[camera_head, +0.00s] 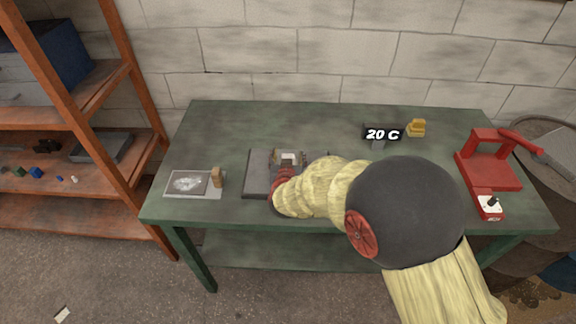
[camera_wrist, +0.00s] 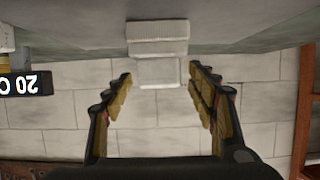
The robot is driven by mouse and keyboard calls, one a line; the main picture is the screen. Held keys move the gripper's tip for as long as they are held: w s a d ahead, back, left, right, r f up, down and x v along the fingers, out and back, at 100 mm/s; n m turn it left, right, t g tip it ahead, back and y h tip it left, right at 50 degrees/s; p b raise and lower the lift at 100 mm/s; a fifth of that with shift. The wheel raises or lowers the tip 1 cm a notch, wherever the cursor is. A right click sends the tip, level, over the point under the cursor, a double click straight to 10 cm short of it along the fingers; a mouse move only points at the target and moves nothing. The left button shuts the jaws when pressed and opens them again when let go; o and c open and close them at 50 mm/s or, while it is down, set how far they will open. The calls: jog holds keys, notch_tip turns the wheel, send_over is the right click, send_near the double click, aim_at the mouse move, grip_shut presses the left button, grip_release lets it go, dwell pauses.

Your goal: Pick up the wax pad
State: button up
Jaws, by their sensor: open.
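A pale, two-tier block (camera_wrist: 157,46), which appears to be the wax pad, stands on the bench between my fingertips in the wrist view. In the head view its whitish top (camera_head: 288,158) shows by the dark slab, partly hidden by my gripper (camera_head: 287,166). My gripper (camera_wrist: 160,74) is open in the wrist view. One finger is on each side of the block, with a visible gap on both sides. A yellow stepped block (camera_head: 416,128) sits at the back right, beside the 20 C sign.
A clear tray (camera_head: 175,190) with a grey pad and a small wooden block (camera_head: 217,177) are at left. The 20 C display (camera_head: 382,133) stands behind. A red press (camera_head: 490,165) is at right.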

jog(key=shift+c, duration=1.1)
jog(key=c, duration=1.1)
